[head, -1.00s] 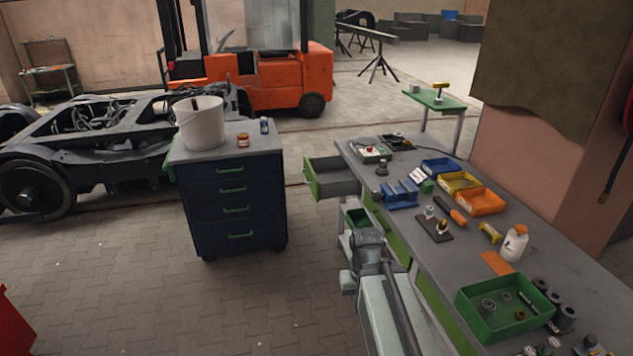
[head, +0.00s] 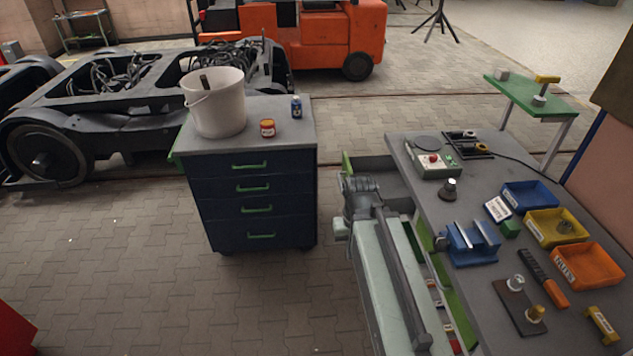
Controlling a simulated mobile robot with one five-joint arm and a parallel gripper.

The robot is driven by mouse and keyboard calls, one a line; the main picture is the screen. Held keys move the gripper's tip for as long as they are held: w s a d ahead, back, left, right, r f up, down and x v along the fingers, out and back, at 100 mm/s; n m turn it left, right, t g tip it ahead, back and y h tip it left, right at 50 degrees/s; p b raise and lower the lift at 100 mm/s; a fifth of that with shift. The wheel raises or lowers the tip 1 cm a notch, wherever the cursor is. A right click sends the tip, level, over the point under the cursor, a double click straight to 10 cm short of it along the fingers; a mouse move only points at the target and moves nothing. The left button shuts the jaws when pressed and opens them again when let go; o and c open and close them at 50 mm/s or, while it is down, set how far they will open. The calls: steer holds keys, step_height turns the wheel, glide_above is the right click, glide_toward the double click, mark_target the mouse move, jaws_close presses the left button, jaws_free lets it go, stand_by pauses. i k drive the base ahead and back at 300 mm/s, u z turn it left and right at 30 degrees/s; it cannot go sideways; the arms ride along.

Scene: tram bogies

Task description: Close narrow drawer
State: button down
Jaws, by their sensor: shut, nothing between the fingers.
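An open drawer (head: 392,179) with grey walls and a green front sticks out from the far left end of the grey workbench (head: 470,290). My gripper (head: 360,190), at the end of my pale arm, is in front of the drawer in this view and hides part of its green front and near side. The gripper looks shut and empty; its fingertips are hard to make out. I cannot tell whether it touches the drawer. Below the bench top, beside my arm, a green strip and small red items show, partly hidden.
A dark blue cabinet (head: 252,205) with green handles stands left of the bench, its drawers shut, with a white bucket (head: 216,105) on top. The bench bears a blue vise (head: 470,245) and coloured bins (head: 585,266).

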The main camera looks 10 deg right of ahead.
mark_target(393, 191)
steer(key=u, duration=0.7)
steer(key=i, duration=1.15)
steer(key=u, duration=1)
steer(key=i, duration=0.5)
steer(key=z, duration=0.4)
steer(key=k, duration=0.45)
steer(key=u, duration=0.35)
